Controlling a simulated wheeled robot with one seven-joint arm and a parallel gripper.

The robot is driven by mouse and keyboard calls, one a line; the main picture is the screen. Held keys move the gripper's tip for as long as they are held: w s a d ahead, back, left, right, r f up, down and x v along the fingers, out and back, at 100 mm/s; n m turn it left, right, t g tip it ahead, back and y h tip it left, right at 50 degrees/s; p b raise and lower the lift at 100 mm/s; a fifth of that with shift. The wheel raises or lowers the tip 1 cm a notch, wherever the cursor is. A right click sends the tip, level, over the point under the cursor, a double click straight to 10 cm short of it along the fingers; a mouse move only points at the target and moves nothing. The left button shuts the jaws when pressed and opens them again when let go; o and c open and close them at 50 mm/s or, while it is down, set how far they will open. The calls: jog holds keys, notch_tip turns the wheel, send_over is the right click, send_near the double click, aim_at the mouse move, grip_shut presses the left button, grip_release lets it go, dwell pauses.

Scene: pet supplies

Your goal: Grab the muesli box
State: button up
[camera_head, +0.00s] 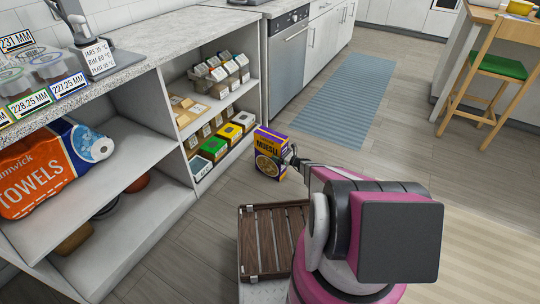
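The muesli box (268,157) is purple and yellow, with a bowl pictured on its front. It is upright, just outside the right end of the low shelf unit, and no support shows under it. My gripper (291,157) is at the box's right edge and looks shut on it. The fingers are small and dark here, and part of them is hidden by the box. My arm reaches to it from the lower right.
The shelf unit (150,205) on the left holds small boxes (214,147) and a paper towel pack (45,170). A slatted brown tray (273,240) is below the box, beside my arm. A blue rug (345,100) lies behind; a stool (497,68) stands at right.

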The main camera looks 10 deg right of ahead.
jog(key=shift+r, duration=0.1)
jog(key=c, duration=1)
